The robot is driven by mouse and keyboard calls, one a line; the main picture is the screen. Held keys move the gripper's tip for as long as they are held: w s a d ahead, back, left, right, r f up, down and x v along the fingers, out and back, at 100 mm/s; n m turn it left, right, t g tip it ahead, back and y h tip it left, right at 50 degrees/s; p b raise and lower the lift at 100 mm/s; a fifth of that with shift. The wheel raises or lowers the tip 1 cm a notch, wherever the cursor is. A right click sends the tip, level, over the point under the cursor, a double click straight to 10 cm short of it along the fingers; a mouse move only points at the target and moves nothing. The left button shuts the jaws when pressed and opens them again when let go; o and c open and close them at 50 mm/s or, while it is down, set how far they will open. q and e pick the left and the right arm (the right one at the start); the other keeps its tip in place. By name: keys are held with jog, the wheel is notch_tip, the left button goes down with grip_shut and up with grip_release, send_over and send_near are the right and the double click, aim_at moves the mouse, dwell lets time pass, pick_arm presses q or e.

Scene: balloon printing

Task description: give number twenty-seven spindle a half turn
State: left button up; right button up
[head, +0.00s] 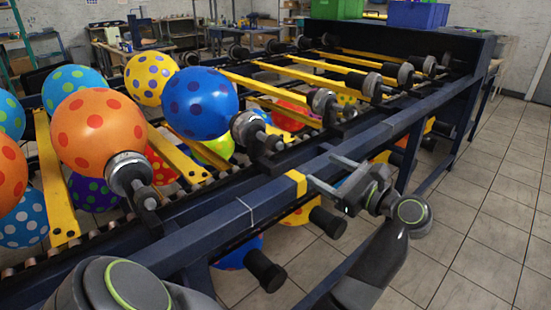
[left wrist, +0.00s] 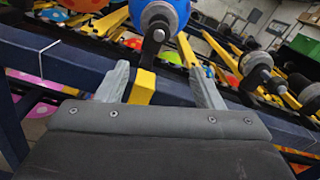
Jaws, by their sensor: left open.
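Spindles with grey chucks and black holders line the rack's near rail. One spindle (head: 127,172) carries an orange balloon with red dots (head: 98,132). Another spindle (head: 247,130) carries a blue balloon with dark dots (head: 200,103); it also shows at the top of the left wrist view (left wrist: 158,14). A bare spindle (head: 322,101) sits further along. No number is readable, so I cannot tell which is twenty-seven. My left gripper (head: 321,169) is open and empty beside the near rail; its fingers show either side of a yellow band (left wrist: 142,86), apart from every spindle. My right gripper is out of view.
The dark blue rail (head: 225,217) runs between my left gripper and the spindles. Yellow bars (head: 290,82) cross the rack. More balloons and black knobs (head: 266,270) hang below. Tiled floor (head: 480,200) is clear to the right.

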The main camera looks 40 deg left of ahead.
aim_at(282, 147)
pick_arm(q)
jog(key=shift+n, duration=0.3)
jog(key=a, duration=0.5)
jog(key=w+a+p, duration=0.1)
jog(key=a, duration=1.1)
jog(key=shift+w+a+p, duration=0.1)
jog(key=shift+w+p, duration=0.1)
jog(key=shift+p, duration=0.1)
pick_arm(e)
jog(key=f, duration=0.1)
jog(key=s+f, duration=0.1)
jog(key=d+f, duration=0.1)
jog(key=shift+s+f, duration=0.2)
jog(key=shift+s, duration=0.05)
pick_arm(q)
jog(key=c, duration=1)
